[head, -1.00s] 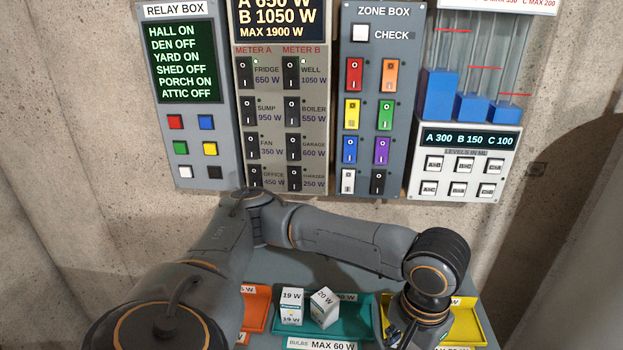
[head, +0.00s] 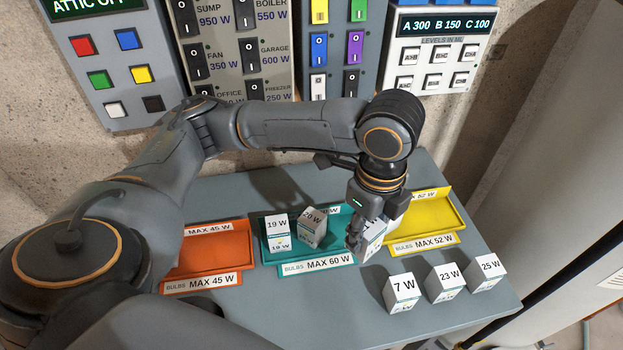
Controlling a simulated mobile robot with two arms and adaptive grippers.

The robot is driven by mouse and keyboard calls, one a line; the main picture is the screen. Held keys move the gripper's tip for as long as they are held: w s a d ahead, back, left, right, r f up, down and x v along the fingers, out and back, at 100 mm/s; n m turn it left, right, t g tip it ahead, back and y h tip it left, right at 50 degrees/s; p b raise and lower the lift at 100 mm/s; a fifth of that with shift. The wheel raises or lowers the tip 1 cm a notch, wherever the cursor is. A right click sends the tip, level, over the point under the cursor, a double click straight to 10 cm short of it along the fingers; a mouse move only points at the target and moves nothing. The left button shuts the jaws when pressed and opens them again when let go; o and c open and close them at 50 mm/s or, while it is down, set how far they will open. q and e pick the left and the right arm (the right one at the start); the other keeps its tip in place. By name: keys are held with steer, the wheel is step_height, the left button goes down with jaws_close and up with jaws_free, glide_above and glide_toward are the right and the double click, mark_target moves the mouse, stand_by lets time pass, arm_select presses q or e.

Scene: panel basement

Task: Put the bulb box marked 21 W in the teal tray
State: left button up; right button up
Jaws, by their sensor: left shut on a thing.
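The teal tray (head: 293,267) lies mid-table, labelled MAX 60 W. In its left half stand a 19 W box (head: 277,232) and a tilted 20 W box (head: 312,228). My left gripper (head: 360,238) points down at the tray's right end. It is shut on a white bulb box (head: 375,238), partly hidden behind the fingers. I cannot read the mark on the held box. I cannot tell if it touches the tray floor. My right gripper does not show.
An orange tray (head: 205,262) is to the left and a yellow tray (head: 440,212) to the right. Boxes marked 7 W (head: 402,292), 23 W (head: 445,282) and 25 W (head: 482,272) stand at the front right. Wall panels with switches are behind the table.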

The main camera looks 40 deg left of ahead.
arm_select(q)
steer(key=m, duration=0.3)
steer(key=d+m, duration=0.1)
steer(key=shift+w+d+r, duration=0.1)
steer(key=shift+r, duration=0.15)
steer(key=m, duration=0.3)
steer(key=d+m, duration=0.1)
steer(key=shift+r, duration=0.25)
steer(key=w+a+f+m, duration=0.2)
steer(key=a+m, duration=0.1)
steer(key=m, duration=0.1)
steer(key=w+a+f+m+p, duration=0.1)
steer(key=w+a+f+m, duration=0.1)
steer(key=a+f+m, duration=0.1)
steer(key=w+a+f+m+p, duration=0.1)
steer(key=w+a+f+m, duration=0.1)
steer(key=a+m, duration=0.1)
steer(key=shift+w+a+f+m, duration=0.25)
steer(key=shift+f+m, duration=0.1)
steer(key=shift+m, duration=0.45)
steer(key=f, duration=0.2)
steer(key=f+p, duration=0.1)
steer(key=shift+w+a, duration=0.1)
steer(key=shift+a, duration=0.15)
steer(key=shift+f, duration=0.45)
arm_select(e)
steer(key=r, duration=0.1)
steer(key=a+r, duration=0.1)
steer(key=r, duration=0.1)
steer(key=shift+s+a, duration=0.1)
